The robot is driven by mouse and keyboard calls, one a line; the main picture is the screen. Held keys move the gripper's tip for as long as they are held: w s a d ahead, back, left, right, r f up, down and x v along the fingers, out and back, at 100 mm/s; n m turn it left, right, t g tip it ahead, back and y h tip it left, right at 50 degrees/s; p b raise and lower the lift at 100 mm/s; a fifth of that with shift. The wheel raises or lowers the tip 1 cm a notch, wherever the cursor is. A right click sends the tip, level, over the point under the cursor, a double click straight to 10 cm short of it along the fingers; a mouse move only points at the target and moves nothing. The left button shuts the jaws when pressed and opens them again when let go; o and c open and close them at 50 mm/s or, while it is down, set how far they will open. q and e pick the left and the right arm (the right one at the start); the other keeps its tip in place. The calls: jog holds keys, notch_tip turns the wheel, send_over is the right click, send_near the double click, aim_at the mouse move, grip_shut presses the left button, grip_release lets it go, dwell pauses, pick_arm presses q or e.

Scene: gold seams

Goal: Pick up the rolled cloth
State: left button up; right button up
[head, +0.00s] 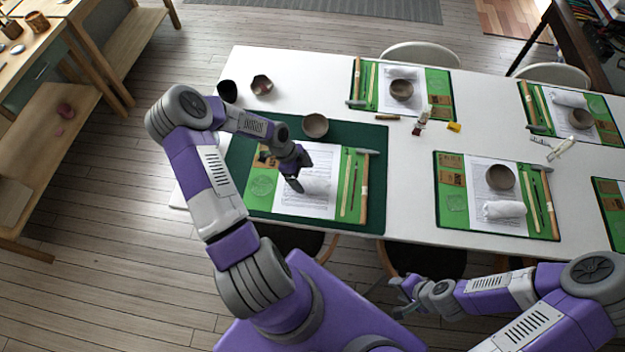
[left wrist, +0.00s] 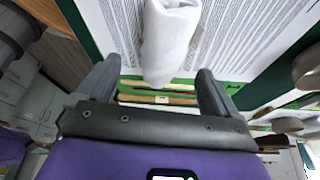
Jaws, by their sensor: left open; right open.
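A white rolled cloth (head: 318,187) lies on the printed sheet of the near-left place setting, partly hidden by my left gripper (head: 297,172). In the left wrist view the rolled cloth (left wrist: 170,38) lines up with the gap between the fingers of my left gripper (left wrist: 158,68). Those fingers are apart, and nothing is gripped. Whether they are down at the cloth's height, I cannot tell. My right gripper (head: 402,296) is open and empty, low in front of the table's near edge.
The place setting lies on a dark green mat (head: 376,220) with a green board, tools and a hammer-like tool (head: 366,152). A brown bowl (head: 315,125) stands behind it. Another setting to the right has its own rolled cloth (head: 503,210) and bowl (head: 500,177). White table (head: 409,190) shows between them.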

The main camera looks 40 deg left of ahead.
aim_at(309, 180)
pick_arm(q)
jog(key=x, duration=0.5)
jog(key=shift+w+b, duration=0.25)
jog(key=shift+b, duration=0.05)
jog(key=c, duration=1)
notch_tip(309, 180, up, 10)
jog(key=shift+r+p, duration=0.1)
jog(key=shift+p, duration=0.65)
jog(key=shift+c, duration=0.2)
